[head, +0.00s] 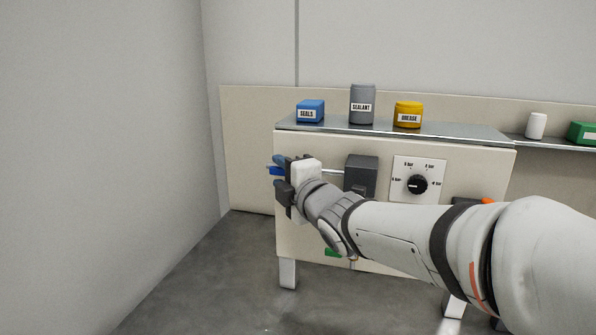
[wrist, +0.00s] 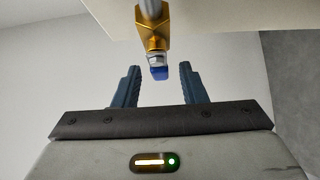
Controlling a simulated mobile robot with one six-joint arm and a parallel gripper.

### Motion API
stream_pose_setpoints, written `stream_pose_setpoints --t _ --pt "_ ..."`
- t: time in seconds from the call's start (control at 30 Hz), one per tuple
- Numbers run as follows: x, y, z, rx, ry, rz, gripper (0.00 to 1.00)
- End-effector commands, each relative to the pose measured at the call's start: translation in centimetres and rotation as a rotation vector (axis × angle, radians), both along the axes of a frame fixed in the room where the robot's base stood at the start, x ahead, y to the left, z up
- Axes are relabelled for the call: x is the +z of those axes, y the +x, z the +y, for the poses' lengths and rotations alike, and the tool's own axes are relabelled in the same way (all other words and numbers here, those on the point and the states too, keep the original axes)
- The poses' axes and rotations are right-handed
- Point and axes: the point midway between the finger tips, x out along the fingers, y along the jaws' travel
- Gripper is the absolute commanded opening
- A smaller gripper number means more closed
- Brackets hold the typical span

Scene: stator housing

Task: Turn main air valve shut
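The main air valve shows in the wrist view as a brass body (wrist: 153,33) on a grey pipe, with a blue handle (wrist: 159,73) below it. The blue handle also shows in the head view (head: 275,171) at the left end of the cabinet front, partly hidden by my gripper. My gripper (wrist: 157,84) is open in the wrist view, one dark blue finger on each side of the handle's end. A gap shows between each finger and the handle. I cannot tell how deep the handle sits between the fingers.
The cabinet (head: 290,240) carries a pressure dial (head: 417,184) and a dark grey box (head: 361,175). On its top stand a blue seals box (head: 310,111), a grey sealant bottle (head: 362,105) and a yellow grease tub (head: 408,115). Floor left of the cabinet is clear up to the wall.

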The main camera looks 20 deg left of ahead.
Motion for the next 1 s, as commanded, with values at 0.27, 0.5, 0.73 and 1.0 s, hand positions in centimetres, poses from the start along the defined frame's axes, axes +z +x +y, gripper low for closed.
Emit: stream_pose_setpoints --t 0.27,0.5,0.73,1.0 --pt "-0.03 0.36 0.31 -0.002 0.0 0.0 0.38" --pt "-0.03 0.39 0.25 -0.003 0.0 0.0 0.24" --pt "-0.04 0.41 0.21 -0.003 -0.001 0.001 0.05" --pt "-0.11 0.43 0.18 -0.004 0.002 0.001 0.0"
